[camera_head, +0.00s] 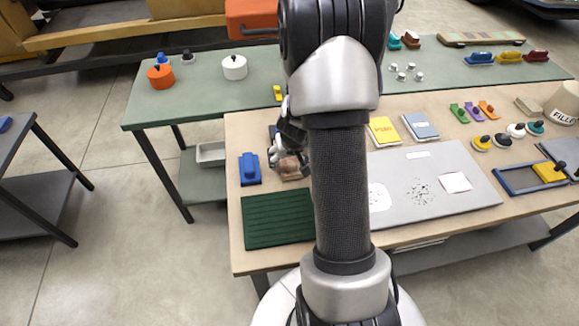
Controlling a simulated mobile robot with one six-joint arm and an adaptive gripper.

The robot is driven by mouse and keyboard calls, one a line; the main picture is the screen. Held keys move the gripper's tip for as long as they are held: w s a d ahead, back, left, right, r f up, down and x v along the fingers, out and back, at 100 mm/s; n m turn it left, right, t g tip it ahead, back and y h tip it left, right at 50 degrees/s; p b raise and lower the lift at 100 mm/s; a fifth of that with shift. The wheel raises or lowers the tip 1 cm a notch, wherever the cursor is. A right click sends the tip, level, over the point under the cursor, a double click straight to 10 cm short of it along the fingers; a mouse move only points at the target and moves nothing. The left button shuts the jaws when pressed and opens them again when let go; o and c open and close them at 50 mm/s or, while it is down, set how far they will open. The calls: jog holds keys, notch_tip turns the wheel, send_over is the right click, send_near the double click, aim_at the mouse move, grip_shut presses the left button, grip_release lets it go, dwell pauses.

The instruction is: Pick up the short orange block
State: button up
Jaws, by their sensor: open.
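My gripper (281,158) is at the left part of the near wooden table, just left of my arm. It is open. A short brownish-orange block (291,169) lies under and right beside its fingers, partly hidden by them. I cannot tell whether the fingers touch it. No other plain short orange block shows clearly; my arm covers the middle of the view.
A blue block (249,169) stands just left of the gripper, and a dark green ribbed mat (277,221) lies in front. A grey board (432,188) lies right of my arm. Yellow (383,131) and blue (420,127) booklets lie behind it. An orange round pot (160,77) stands on the green table.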

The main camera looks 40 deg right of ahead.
jog(key=shift+f, duration=0.1)
jog(key=shift+c, duration=0.2)
jog(key=c, duration=1.3)
notch_tip(320, 180, up, 20)
jog(key=p, duration=1.9)
jog(key=shift+p, duration=0.3)
